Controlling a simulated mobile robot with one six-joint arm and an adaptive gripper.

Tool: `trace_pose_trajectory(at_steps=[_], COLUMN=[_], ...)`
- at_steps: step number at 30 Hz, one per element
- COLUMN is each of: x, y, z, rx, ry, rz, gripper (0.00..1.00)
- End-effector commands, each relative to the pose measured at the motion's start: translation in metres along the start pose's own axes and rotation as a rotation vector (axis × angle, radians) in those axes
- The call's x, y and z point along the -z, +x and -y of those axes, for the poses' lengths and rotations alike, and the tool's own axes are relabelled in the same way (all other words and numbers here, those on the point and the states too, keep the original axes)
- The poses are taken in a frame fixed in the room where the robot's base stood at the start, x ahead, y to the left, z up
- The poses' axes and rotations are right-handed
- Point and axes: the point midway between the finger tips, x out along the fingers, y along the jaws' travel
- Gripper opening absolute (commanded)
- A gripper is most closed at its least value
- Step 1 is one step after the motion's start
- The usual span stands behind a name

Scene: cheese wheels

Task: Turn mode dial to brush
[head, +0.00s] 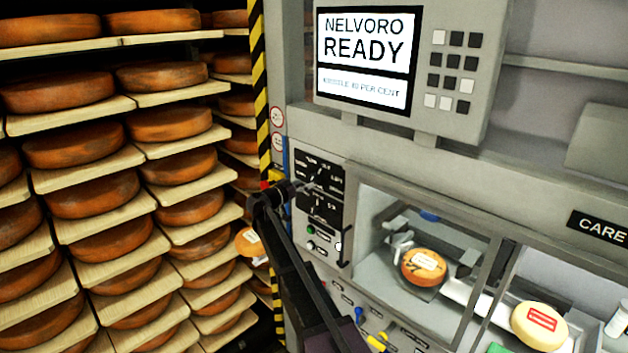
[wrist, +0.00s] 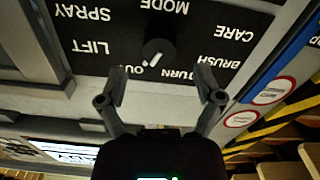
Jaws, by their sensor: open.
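The mode dial (wrist: 159,50) is a dark round knob with a white mark, on a black panel (head: 335,174). The wrist view shows the panel upside down, with the labels MODE, SPRAY, LIFT, OUT, TURN, BRUSH (wrist: 219,62) and CARE. The white mark seems to lie towards OUT, but its exact heading is hard to tell. My gripper (wrist: 162,84) is open and empty, its fingertips apart on either side of the dial's line and not closed on it. In the head view my gripper (head: 305,186) is in front of the panel and hides part of it.
A screen (head: 367,55) reading NELVORO READY is above the panel. A glazed bay with a cheese wheel (head: 424,267) is to the right. Shelves of cheese wheels (head: 80,152) and a yellow-black striped post (head: 259,90) stand left. Small knobs (head: 378,341) stick out below.

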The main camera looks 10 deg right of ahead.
Motion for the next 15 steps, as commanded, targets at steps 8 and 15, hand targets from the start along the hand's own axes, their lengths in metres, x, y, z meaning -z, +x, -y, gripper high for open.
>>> trace_pose_trajectory(at_steps=[8, 15], x=[0.0, 0.0], y=[0.037, 0.052], z=[0.002, 0.001], rx=[0.001, 0.001], ry=[0.0, 0.0], rz=[0.0, 0.0], gripper=[0.85, 0.85])
